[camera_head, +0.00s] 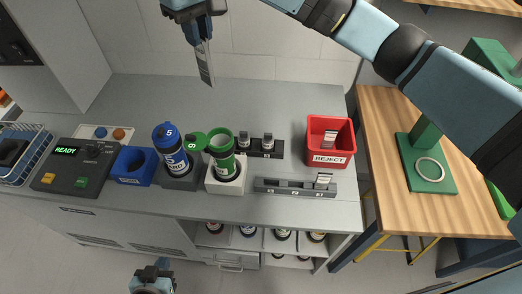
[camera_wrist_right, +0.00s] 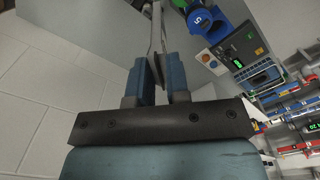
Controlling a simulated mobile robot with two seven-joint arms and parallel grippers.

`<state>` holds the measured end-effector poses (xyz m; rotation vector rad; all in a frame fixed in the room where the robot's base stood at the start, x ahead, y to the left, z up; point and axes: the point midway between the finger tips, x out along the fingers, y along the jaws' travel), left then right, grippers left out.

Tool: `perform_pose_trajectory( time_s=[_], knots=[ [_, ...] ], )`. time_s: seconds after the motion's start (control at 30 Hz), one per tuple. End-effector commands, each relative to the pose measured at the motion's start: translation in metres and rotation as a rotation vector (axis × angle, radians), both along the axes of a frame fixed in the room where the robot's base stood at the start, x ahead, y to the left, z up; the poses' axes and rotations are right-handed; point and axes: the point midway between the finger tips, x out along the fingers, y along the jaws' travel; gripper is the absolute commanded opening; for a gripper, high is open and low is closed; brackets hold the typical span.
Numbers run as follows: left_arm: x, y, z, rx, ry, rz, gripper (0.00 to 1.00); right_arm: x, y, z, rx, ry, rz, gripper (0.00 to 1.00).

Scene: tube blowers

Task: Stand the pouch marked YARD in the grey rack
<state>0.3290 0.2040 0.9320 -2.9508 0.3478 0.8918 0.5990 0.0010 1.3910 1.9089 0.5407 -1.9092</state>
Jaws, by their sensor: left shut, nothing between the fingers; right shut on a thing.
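The grey rack (camera_head: 280,187), a low bar with numbered slots, lies along the counter's front right. A white-labelled pouch (camera_head: 323,181) stands in its right end; its print is too small to read. My right gripper (camera_head: 200,38) is high above the back of the counter, shut on a thin pouch (camera_head: 206,70) that hangs down, nearly edge-on; I cannot read its mark. The wrist view shows the pouch (camera_wrist_right: 157,40) between the fingers (camera_wrist_right: 159,78). Another pouch (camera_head: 329,136) stands in the red REJECT bin (camera_head: 327,158). My left gripper (camera_head: 152,275) is shut and empty, low before the counter.
Left of the rack stand a green-lidded container (camera_head: 222,155) with its lid open, a blue-capped bottle (camera_head: 170,145), a blue holder (camera_head: 133,168) and a READY panel (camera_head: 72,170). A dark rack (camera_head: 265,153) holds two small items. The back of the counter is clear.

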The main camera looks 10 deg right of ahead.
Motion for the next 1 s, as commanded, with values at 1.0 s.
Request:
perform_pose_trajectory(
  time_s=[1.0],
  knots=[
    [-0.004,0.001,-0.004,0.002,0.009,-0.002,0.00,-0.007,-0.087,-0.087,0.021,0.004,-0.199,0.00]
  ],
)
